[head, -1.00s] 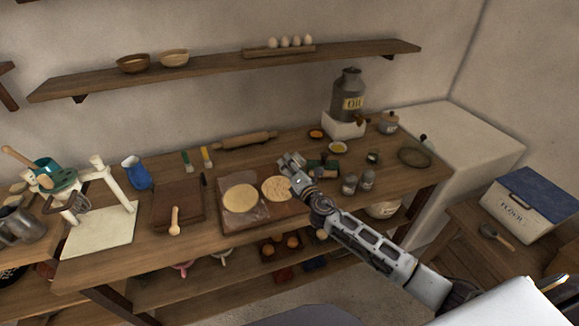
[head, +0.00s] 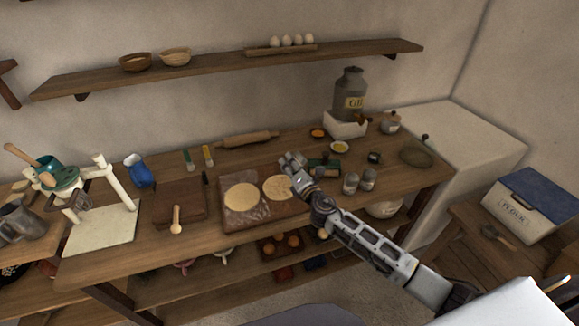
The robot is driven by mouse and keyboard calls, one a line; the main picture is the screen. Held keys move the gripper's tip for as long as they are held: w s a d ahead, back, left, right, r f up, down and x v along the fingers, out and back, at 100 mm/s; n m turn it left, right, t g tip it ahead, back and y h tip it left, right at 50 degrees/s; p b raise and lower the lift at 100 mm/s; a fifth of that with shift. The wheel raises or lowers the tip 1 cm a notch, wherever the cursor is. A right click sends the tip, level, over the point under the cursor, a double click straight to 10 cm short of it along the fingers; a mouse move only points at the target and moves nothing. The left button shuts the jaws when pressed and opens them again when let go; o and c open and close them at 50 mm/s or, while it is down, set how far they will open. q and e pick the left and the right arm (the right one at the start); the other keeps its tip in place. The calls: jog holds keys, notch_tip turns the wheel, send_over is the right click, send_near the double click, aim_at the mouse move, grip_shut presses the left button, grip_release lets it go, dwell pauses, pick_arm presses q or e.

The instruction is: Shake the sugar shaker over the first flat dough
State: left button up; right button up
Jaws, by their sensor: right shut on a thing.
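Two round flat doughs lie side by side on a dark board (head: 240,222): the left dough (head: 241,198) is in full view, and the right dough (head: 275,188) is partly covered at its right side by my right gripper. My right gripper (head: 291,161) is shut on a small grey thing that looks like the sugar shaker; the gripper hides most of it. It is above the right edge of the right dough; the exact height cannot be told. Two grey shakers (head: 351,183) (head: 368,179) stand to the right of the gripper. My left gripper is out of view.
A dark green item (head: 327,166) and small bowls (head: 339,147) are close to the right of the gripper. A rolling pin (head: 249,139) lies behind the board.

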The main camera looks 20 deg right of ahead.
jog(key=shift+w+d, duration=0.1)
jog(key=shift+d, duration=0.05)
jog(key=shift+w+d+b, duration=0.2)
jog(key=shift+w+d, duration=0.4)
jog(key=shift+d, duration=0.3)
jog(key=shift+w+d+b, duration=0.15)
jog(key=shift+w+d, duration=0.4)
jog(key=shift+d, duration=0.3)
jog(key=shift+a, duration=0.6)
jog(key=shift+s, duration=0.1)
jog(key=shift+d, duration=0.6)
jog(key=shift+a, duration=0.15)
jog(key=shift+a, duration=0.45)
